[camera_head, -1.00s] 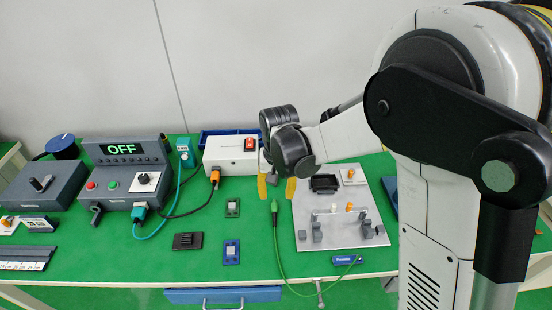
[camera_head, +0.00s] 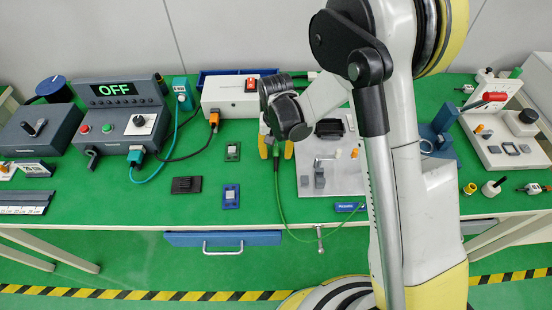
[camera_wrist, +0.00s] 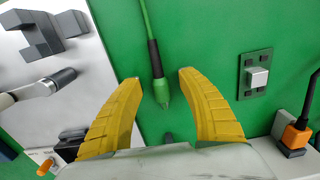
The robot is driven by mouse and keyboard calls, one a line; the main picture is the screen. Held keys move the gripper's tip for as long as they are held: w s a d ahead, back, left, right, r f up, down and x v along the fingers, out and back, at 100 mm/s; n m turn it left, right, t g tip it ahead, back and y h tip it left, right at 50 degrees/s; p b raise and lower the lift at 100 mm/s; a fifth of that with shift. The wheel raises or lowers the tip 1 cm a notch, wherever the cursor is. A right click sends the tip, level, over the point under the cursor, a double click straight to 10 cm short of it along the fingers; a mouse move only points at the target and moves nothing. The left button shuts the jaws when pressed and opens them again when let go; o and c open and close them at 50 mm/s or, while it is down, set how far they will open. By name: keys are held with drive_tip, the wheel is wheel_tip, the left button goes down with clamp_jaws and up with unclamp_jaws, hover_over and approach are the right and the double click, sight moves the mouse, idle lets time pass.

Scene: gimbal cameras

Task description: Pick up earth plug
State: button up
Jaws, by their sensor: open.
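The earth plug is a green plug with a dark sleeve on a green cable. It lies on the green table top, and in the wrist view the plug (camera_wrist: 160,88) points toward my palm. My gripper (camera_wrist: 158,80) is open, with one yellow finger on each side of the plug and green gaps showing on both sides. In the head view my gripper (camera_head: 276,155) reaches down to the table over the plug, which is mostly hidden there. The green cable (camera_head: 280,205) runs toward the table's front edge.
A grey metal plate (camera_head: 312,188) with fixtures lies close to the right. A small green switch module (camera_head: 233,151) is to the left. A white box (camera_head: 230,100) with a red switch and an orange plug (camera_head: 214,120) stands behind left. A blue drawer (camera_head: 222,239) hangs below.

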drive_tip(key=shift+f, duration=0.5)
drive_tip(key=shift+r, duration=0.1)
clamp_jaws()
drive_tip(key=shift+r+p, duration=0.35)
drive_tip(key=shift+r, duration=0.2)
drive_tip(key=r, duration=0.1)
drive_tip(key=r+p, duration=0.1)
drive_tip(key=d+r+p, duration=0.1)
drive_tip(key=r, duration=0.1)
drive_tip(key=shift+s, duration=0.25)
drive_tip(key=s+d+r+p, duration=0.3)
drive_tip(key=s+d+r, duration=0.2)
drive_tip(key=d, duration=0.4)
drive_tip(key=shift+r, duration=0.45)
